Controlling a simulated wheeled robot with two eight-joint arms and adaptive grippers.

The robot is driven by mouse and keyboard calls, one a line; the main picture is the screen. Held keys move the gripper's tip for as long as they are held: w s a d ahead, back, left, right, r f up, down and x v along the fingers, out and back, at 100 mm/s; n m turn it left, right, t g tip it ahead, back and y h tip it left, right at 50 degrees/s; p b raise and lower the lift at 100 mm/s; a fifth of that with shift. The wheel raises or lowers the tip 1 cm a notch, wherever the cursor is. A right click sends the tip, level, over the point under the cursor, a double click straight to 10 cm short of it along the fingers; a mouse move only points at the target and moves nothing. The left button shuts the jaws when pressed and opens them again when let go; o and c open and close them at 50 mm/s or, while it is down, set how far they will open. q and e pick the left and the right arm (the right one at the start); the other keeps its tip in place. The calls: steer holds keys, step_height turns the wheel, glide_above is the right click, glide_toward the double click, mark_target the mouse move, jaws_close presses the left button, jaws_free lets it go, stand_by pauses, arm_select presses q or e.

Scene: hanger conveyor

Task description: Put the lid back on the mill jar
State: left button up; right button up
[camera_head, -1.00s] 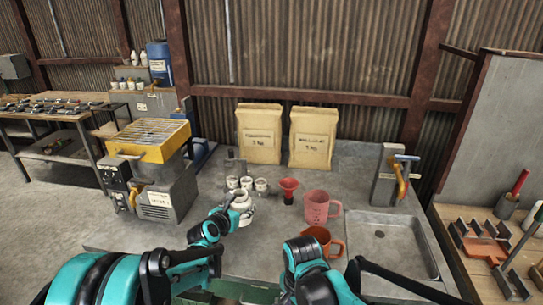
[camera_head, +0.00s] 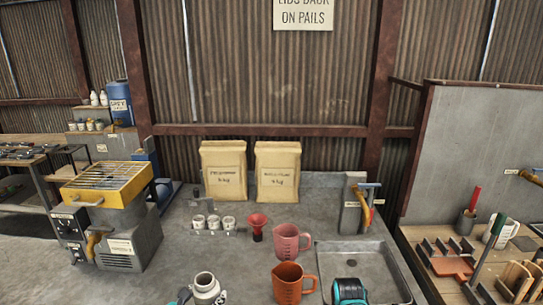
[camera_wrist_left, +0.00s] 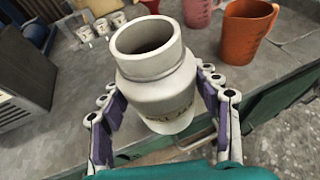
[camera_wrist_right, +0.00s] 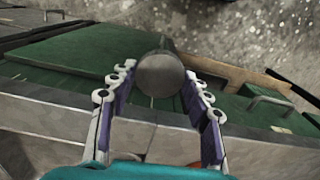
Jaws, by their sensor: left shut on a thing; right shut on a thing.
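The mill jar (camera_head: 207,289) is a cream-white open jar with a dark empty-looking mouth, low in the head view. In the left wrist view the jar (camera_wrist_left: 160,88) fills the middle, mouth up and tilted in the picture. My left gripper (camera_wrist_left: 156,84) is shut on its body, one finger on each side. My right gripper (camera_wrist_right: 159,75) is shut on a grey rounded piece (camera_wrist_right: 160,75) in the right wrist view. I cannot tell whether this is the lid. The right gripper's fingers are out of the head view; only my arm shows there.
An orange jug (camera_head: 288,283) and a pink jug (camera_head: 287,243) stand right of the jar, beside the sink (camera_head: 365,262). A red funnel (camera_head: 257,222) and small white cups (camera_head: 213,222) stand behind. Green cabinet fronts (camera_wrist_right: 60,78) lie below my right gripper.

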arm_select(q)
steer(key=s+d+r+m+g+h, duration=0.2)
steer(key=s+d+m+h, duration=0.2)
steer(key=d, duration=0.6)
steer(key=shift+s+r+m+h, duration=0.2)
steer(key=shift+s+m+h, duration=0.1)
steer(key=shift+h, duration=0.1)
steer(key=shift+g, duration=0.3)
arm_select(e)
steer(key=w+a+r+n, duration=0.1)
steer(key=w+a+r, duration=0.3)
steer(key=a+r, duration=0.25)
steer(key=w+a+r, duration=0.3)
steer(key=a+r, duration=0.2)
steer(key=r, duration=0.3)
steer(key=s+a+r+n, duration=0.1)
steer(key=s+a+r, duration=0.1)
steer(key=a+r, duration=0.5)
steer(key=s+a+r+n, duration=0.1)
steer(key=s+a+r, duration=0.1)
steer(key=a+r, duration=0.5)
step_height(320, 180, up, 4)
steer(key=shift+s, duration=0.25)
